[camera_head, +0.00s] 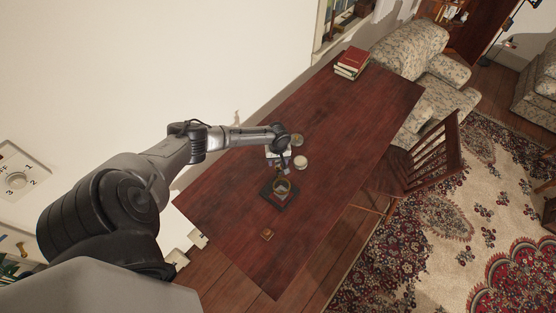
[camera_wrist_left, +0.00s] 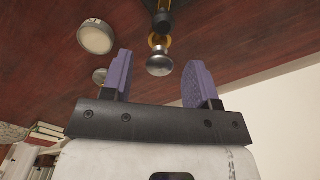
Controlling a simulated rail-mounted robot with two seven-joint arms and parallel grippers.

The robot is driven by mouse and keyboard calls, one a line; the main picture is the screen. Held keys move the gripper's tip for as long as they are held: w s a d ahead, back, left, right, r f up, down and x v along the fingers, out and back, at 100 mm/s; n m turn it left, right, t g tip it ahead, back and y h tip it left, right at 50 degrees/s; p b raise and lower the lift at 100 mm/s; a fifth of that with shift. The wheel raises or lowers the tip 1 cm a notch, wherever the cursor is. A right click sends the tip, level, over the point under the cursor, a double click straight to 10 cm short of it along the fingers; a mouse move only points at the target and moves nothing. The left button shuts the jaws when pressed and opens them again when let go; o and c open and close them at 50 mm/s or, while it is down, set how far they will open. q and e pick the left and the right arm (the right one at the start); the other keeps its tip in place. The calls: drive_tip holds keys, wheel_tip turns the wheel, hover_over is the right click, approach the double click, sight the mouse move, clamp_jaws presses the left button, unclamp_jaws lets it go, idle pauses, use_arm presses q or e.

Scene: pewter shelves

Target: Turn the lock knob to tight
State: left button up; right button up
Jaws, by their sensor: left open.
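A silver, round-ended metal knob (camera_wrist_left: 159,64) shows in the left wrist view, with a brass ring and a dark shaft behind it. It appears between the two purple fingers of my left gripper (camera_wrist_left: 160,72), with gaps on both sides. The fingers are spread and hold nothing. In the head view my left gripper (camera_head: 283,172) hangs over the table beside a dark square base (camera_head: 270,197) carrying a brass-rimmed device (camera_head: 282,186). The knob is too small to make out there, and no tight marking is legible. My right gripper is not in view.
The dark red table (camera_head: 345,125) also holds a white round item (camera_head: 301,162), a brass round item (camera_head: 297,139), a small brown block (camera_head: 267,234) and stacked books (camera_head: 351,63). A wooden chair (camera_head: 425,160) stands at right.

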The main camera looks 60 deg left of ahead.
use_arm(q)
drive_tip(key=c, duration=0.9)
drive_tip(key=shift+m, duration=0.3)
drive_tip(key=m, duration=0.2)
drive_tip(key=shift+m+p, duration=0.3)
drive_tip(key=shift+m, duration=0.1)
drive_tip(key=m, duration=0.4)
drive_tip(key=shift+m, duration=0.3)
drive_tip(key=m, duration=0.5)
drive_tip(key=shift+m+b, duration=0.55)
drive_tip(key=shift+m, duration=1.85)
